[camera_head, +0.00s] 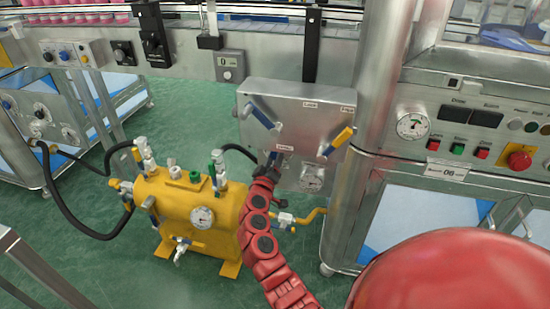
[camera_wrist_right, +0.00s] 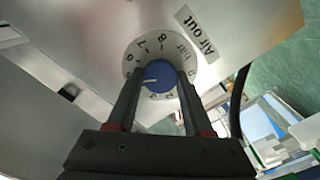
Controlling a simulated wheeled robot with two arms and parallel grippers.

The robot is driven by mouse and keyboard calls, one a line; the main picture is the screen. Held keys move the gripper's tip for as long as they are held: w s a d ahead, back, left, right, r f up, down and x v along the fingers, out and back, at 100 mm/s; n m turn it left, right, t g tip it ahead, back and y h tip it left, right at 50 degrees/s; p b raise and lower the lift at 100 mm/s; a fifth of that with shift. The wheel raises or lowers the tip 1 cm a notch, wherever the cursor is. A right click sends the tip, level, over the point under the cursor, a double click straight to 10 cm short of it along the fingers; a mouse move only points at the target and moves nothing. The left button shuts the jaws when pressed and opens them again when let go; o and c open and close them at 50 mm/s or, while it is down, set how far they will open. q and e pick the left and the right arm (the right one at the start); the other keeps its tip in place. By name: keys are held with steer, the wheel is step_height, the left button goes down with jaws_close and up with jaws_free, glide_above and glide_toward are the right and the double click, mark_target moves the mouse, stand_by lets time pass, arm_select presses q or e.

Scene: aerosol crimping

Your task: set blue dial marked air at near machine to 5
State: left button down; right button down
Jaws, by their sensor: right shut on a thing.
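The blue dial (camera_wrist_right: 159,75) is on a steel panel beside a label (camera_wrist_right: 201,34) reading "Air out". Its round scale (camera_wrist_right: 150,47) carries numbers, with 6, 7 and 8 readable. The white mark on the dial points left; a finger partly hides the scale there, so I cannot read its exact number. My right gripper (camera_wrist_right: 157,100) is shut on the dial, one finger on each side. In the head view my right gripper (camera_head: 272,163) is at the lower edge of the steel box (camera_head: 300,95), and the dial is hidden. My left gripper is not in view.
A yellow tank (camera_head: 180,205) with hoses stands at left. A control panel (camera_head: 470,130) is at right.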

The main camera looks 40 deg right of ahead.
stand_by(0.3)
steer(key=shift+c, duration=1.5)
jaws_free()
steer(key=p+v, duration=0.2)
steer(key=v, duration=1.5)
steer(key=shift+a, duration=0.25)
